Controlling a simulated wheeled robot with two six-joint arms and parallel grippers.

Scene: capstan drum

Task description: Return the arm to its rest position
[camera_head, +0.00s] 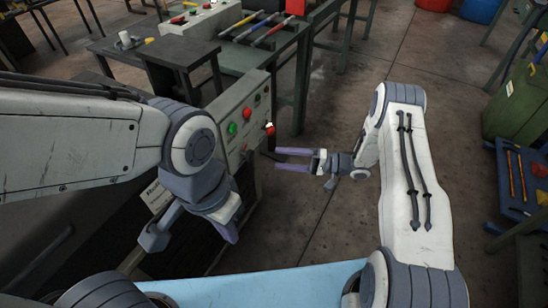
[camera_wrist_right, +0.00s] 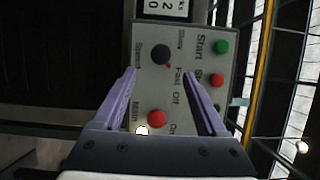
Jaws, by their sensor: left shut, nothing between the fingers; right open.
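My right gripper (camera_head: 278,160) is open and empty, with its purple fingers pointing left toward the grey control panel (camera_head: 241,122). In the right wrist view the fingers of this gripper (camera_wrist_right: 163,75) stand apart in front of the same panel (camera_wrist_right: 180,25). A black speed knob (camera_wrist_right: 160,54) and a red main knob (camera_wrist_right: 156,118) show between them. I cannot tell any contact with the panel. My left gripper (camera_head: 229,232) is shut and empty, pointing down in front of the machine, below the panel. My left arm crosses the left of the head view.
A green start button (camera_wrist_right: 222,47) and a red button (camera_wrist_right: 218,80) lie right of the knobs. A dark workbench (camera_head: 240,52) with coloured-handled tools stands behind. A green cabinet (camera_head: 515,105) and blue tool tray (camera_head: 522,180) stand at right. The floor (camera_head: 320,215) between is clear.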

